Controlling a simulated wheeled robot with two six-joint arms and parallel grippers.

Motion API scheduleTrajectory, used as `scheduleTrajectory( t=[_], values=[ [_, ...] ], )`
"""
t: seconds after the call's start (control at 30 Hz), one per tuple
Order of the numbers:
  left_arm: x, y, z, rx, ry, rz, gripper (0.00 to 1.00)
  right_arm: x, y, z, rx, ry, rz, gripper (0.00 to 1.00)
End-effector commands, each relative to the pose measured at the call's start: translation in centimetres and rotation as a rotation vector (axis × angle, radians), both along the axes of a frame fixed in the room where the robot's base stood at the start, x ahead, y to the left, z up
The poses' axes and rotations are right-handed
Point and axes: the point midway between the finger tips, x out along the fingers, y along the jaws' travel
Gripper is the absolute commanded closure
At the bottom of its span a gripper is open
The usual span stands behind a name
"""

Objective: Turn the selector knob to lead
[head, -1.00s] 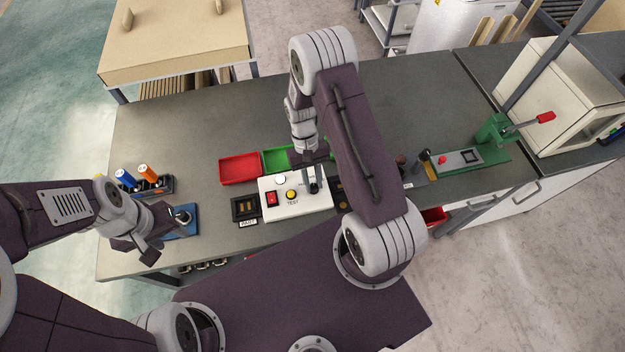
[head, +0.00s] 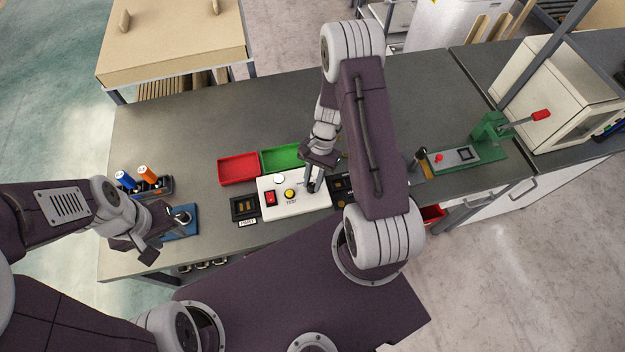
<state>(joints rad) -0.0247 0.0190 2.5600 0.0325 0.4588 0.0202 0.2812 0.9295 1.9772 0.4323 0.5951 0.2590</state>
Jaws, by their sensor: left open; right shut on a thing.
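The white tester box (head: 297,206) stands on the bench, with a red switch (head: 270,198), a yellow button (head: 290,193) marked TEST and a round white dial. The dark selector knob (head: 313,187) is at the right of its top, largely covered by my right gripper (head: 312,180). My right gripper is shut on the knob from above, and its wrist is tilted. The knob's pointer and its labels are too small and hidden to read. My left gripper (head: 147,250) is open and empty at the bench's front left, beside a blue fixture (head: 181,224).
A red tray (head: 239,169) and a green tray (head: 282,158) lie behind the box. A black part holder (head: 244,208) is left of it. Blue and orange-handled tools (head: 146,174) stand in a rack at left. A green lever press (head: 468,157) stands at right.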

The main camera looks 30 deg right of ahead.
Motion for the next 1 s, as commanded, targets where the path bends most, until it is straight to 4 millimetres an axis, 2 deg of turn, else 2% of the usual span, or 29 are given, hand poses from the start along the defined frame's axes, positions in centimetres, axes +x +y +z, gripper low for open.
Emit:
scheduleTrajectory(
  t=[0.3, 0.77, 0.8, 0.87, 1.0],
  values=[
    [0.0, 0.0, -0.01, 0.0, 0.0, 0.0, 0.56, 0.02, -0.04, 0.06, 0.0, -0.002, -0.084, 1.0],
    [0.0, 0.0, -0.01, 0.0, 0.0, 0.0, 0.56, 0.02, -0.05, 0.04, 0.0, -0.002, -0.095, 1.0],
    [0.0, 0.0, -0.01, 0.0, 0.0, 0.0, 0.56, 0.02, -0.05, 0.04, 0.0, -0.002, -0.095, 0.72],
    [0.0, 0.0, -0.01, 0.0, 0.0, 0.0, 0.56, 0.01, -0.05, 0.04, 0.0, -0.001, -0.095, 0.55],
    [0.0, 0.0, -0.02, 0.0, 0.0, 0.0, 0.56, -0.01, -0.03, 0.02, 0.0, -0.002, -0.094, 0.55]
  ],
)
